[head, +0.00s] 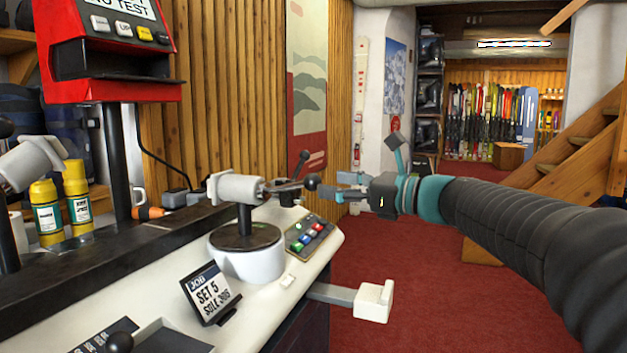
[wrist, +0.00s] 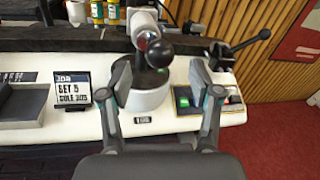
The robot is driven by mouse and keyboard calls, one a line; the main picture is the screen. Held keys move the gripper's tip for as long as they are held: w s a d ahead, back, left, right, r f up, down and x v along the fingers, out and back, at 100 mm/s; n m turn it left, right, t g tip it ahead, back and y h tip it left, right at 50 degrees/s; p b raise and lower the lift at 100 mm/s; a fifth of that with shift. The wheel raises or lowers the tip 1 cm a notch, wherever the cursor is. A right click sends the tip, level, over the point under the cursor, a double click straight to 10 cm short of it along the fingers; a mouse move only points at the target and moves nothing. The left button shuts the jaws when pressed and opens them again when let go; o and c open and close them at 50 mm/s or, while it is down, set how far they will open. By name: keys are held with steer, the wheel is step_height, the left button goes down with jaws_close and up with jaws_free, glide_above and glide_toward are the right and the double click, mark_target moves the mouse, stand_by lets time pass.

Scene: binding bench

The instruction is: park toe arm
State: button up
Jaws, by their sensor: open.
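The arm that I take for the toe arm is a white cylinder (head: 237,188) on a dark post above a round white base (head: 245,262). A rod runs from it toward my gripper and ends in a black ball knob (head: 311,183). My gripper (head: 340,186) is open and empty, its fingertips just right of the knob. In the wrist view the knob (wrist: 159,53) shows between and slightly beyond the two spread fingers of my gripper (wrist: 163,75). I see no contact. Part of the toe arm behind the knob is hidden there.
A second black-knobbed lever (wrist: 265,34) rises from a dark clamp at the bench's right end. A button panel (head: 308,236) and a job card reading "SET 5" (head: 210,293) stand near the base. A red tester (head: 110,60) rises behind.

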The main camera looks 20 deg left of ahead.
mark_target(320, 182)
steer(key=x, duration=0.6)
steer(key=shift+d, duration=0.1)
jaws_close()
